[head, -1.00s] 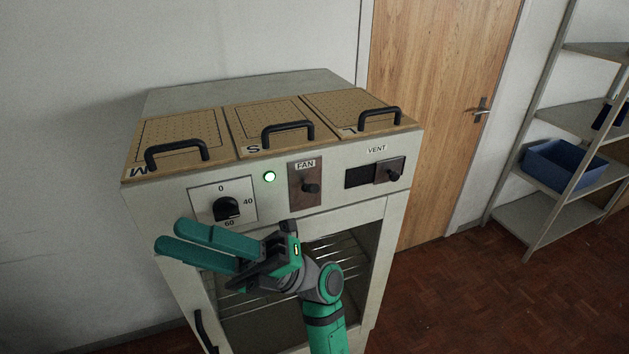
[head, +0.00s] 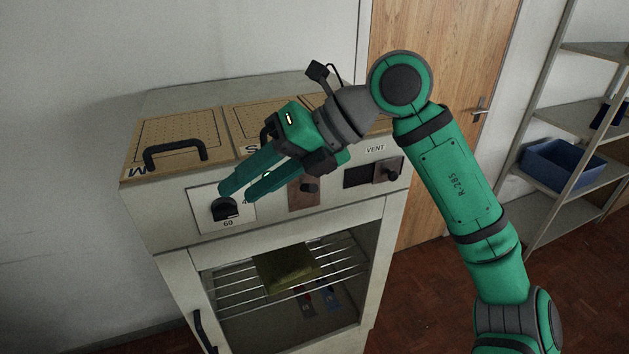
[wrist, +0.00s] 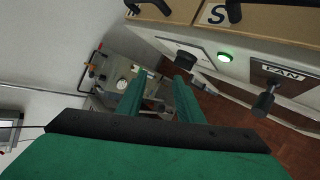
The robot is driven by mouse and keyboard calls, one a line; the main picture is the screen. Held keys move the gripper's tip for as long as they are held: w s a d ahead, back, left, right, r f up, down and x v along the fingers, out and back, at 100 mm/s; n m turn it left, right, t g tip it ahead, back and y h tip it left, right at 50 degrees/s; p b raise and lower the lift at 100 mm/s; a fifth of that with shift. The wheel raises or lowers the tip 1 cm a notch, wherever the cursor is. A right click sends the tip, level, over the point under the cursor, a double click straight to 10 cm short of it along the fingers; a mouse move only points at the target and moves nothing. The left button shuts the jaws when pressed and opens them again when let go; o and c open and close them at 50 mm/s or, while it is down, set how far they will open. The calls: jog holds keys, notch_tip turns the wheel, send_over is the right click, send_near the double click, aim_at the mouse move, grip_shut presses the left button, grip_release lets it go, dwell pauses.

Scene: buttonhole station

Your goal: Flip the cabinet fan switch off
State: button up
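The fan switch (head: 309,187) is a dark lever on a brown plate on the cabinet's front panel; my gripper hides the plate's upper part and its label in the head view. In the wrist view the switch (wrist: 265,100) stands out at the right, below its FAN label. The green lamp (wrist: 224,57) beside it is lit. My gripper (head: 235,194) is open and empty, its two green fingers apart. In the head view they point down-left across the panel, over the dial's right side. In the wrist view the fingers (wrist: 159,85) are left of the switch, not touching it.
The dial (head: 225,208) is left of the fan switch and the vent slider (head: 388,171) right of it. Handled lids (head: 180,130) cover the cabinet top. A glass-fronted chamber with a wire rack (head: 240,290) lies below. A shelf with a blue bin (head: 563,165) stands right.

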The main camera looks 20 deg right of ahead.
aim_at(310, 188)
jog(key=d+r+m+t+h, duration=0.1)
jog(key=d+r+m+h, duration=0.35)
jog(key=d+h, duration=0.6)
jog(key=w+f, duration=0.1)
jog(key=f, duration=0.2)
jog(key=w+f+y, duration=0.1)
jog(key=f, duration=0.2)
jog(key=w+d+f+y, duration=0.1)
jog(key=w+f, duration=0.1)
jog(key=f, duration=0.1)
jog(key=shift+f+n, duration=0.2)
jog(key=shift+n, duration=0.15)
grip_shut()
